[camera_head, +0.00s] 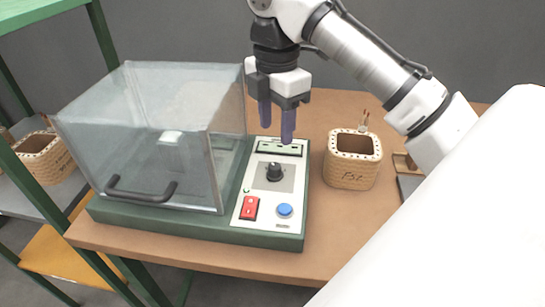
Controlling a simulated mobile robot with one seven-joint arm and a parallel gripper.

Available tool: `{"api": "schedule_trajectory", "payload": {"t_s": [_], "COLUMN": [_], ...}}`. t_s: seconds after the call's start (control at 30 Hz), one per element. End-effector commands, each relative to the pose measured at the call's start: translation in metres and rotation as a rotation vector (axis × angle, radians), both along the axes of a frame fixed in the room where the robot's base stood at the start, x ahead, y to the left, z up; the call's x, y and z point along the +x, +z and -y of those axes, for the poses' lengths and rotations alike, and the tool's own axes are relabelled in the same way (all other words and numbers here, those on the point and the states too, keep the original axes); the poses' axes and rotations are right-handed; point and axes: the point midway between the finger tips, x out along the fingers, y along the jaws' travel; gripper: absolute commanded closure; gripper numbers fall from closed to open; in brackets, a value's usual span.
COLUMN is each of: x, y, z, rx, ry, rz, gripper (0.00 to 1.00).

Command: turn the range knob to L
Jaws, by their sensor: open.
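The range knob (274,172) is a black round dial on the pale control panel (245,210) of the green-based test device. Its scale marks are too small to read, so I cannot tell where it points. My gripper (276,129) points down above the back of the panel, near the small display (280,149). Its two purple fingers are apart, with nothing between them. It is behind and above the knob, not touching it.
A clear box with a black handle (142,190) covers the device's left side. A red switch (249,208) and blue button (285,210) sit in front of the knob. Green shelving is at left.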

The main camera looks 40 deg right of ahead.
Motion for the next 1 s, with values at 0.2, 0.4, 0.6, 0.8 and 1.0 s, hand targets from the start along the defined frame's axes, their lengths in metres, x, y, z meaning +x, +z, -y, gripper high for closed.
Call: {"api": "schedule_trajectory", "payload": {"t_s": [0.2, 0.4, 0.6, 0.8, 1.0], "x": [0.001, 0.0, 0.001, 0.001, 0.001], "y": [-0.052, -0.083, -0.099, -0.101, -0.101], "z": [-0.001, 0.0, -0.001, -0.001, -0.001], "rx": [0.005, 0.0, 0.0, 0.0, 0.0], "ry": [0.002, -0.001, -0.001, -0.001, -0.001], "rz": [0.0, 0.001, 0.001, 0.002, 0.002], "gripper": [0.54, 0.54, 0.54, 0.54, 0.66]}}
